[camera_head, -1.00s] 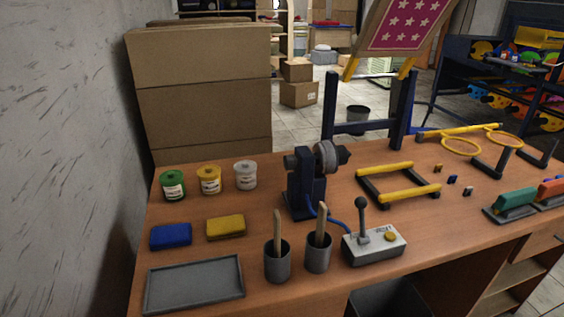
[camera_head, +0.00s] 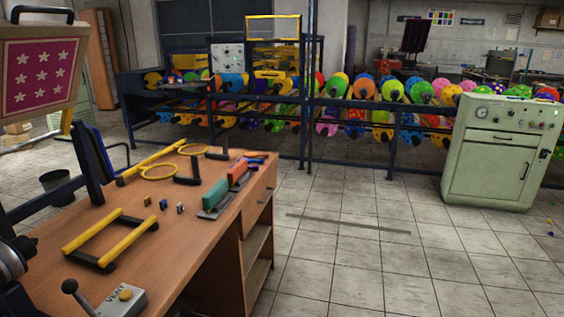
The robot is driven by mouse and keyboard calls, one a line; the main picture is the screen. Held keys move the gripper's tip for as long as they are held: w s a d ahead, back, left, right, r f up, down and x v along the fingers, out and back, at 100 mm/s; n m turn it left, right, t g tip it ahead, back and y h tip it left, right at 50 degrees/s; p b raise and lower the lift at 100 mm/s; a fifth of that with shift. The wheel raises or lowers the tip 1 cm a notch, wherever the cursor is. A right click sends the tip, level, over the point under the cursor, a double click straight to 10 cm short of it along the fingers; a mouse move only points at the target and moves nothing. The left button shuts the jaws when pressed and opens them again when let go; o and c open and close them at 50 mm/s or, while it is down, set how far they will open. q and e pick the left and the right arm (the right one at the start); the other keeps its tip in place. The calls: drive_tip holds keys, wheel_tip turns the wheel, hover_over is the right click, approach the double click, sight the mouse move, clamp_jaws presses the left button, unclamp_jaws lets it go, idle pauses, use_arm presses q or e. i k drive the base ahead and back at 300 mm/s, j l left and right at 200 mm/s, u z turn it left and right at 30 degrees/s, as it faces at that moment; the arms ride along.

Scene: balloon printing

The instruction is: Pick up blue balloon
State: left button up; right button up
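Several patterned, coloured balloons sit on the shelves of a dark blue rack (camera_head: 308,150) across the room. Blue ones among them include one on the lower shelf (camera_head: 411,133) and one on the upper shelf at the left (camera_head: 232,83). A few small dark blue and orange pieces (camera_head: 163,204) lie on the wooden table; they are too small to identify. I cannot tell which thing is the task's blue balloon. Neither of my grippers shows in view.
A pale green machine (camera_head: 500,150) stands at the right. The tiled floor between is mostly clear.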

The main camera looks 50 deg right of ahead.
sight(249, 160)
drive_tip(key=z, duration=1.35)
drive_tip(key=u, duration=0.25)
drive_tip(key=i+l+u, duration=0.25)
drive_tip(key=u, duration=0.2)
drive_tip(key=i+l+u, duration=0.2)
drive_tip(key=l+u, duration=0.25)
